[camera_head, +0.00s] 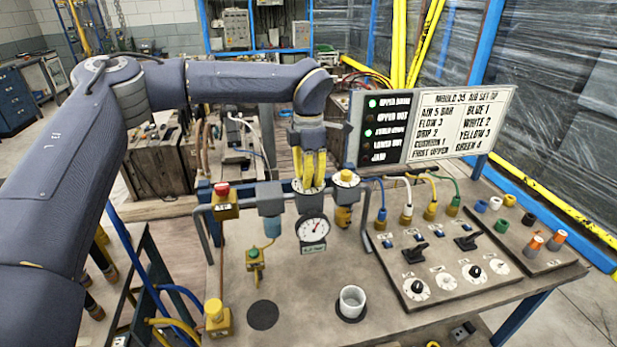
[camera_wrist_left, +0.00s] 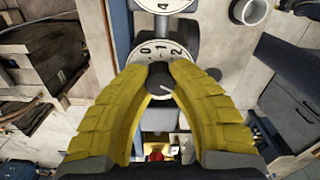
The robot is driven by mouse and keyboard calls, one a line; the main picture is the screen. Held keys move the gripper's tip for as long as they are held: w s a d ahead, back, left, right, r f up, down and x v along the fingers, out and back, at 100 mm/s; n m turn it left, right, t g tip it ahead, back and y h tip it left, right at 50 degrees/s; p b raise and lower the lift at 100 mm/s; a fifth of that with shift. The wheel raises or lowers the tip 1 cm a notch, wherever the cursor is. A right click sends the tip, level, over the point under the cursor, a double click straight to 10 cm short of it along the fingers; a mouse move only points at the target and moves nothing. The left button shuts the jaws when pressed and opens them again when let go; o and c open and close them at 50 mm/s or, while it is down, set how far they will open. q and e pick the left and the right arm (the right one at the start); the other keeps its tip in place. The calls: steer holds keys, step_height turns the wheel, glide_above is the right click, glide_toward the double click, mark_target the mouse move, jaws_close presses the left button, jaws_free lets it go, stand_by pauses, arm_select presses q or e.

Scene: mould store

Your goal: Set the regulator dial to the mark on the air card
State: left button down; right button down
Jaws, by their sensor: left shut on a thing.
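The air card (camera_head: 464,124) stands at the back right of the bench and reads "AIR 5 BAR", with flow, drip and cushion lines below. The regulator's round white gauge (camera_head: 313,230) has a dark needle and sits at the bench's back edge. My left gripper (camera_head: 314,186) is above the gauge, with its yellow fingers pointing down. In the left wrist view the fingers (camera_wrist_left: 163,78) are shut on the dark regulator dial knob (camera_wrist_left: 163,85). A white scale plate (camera_wrist_left: 164,51) shows 0, 1 and 2 behind it; the fingers hide the rest. My right gripper is not in view.
A panel (camera_head: 462,262) with switches, small dials and coloured hoses is at the right. A white cup (camera_head: 352,300) stands at the front. A red button box (camera_head: 224,200) and yellow fittings are left of the gauge. Lamps (camera_head: 372,132) sit beside the card.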

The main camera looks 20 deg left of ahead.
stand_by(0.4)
arm_select(q)
steer(key=c, duration=1)
jaws_free()
steer(key=shift+r, duration=6)
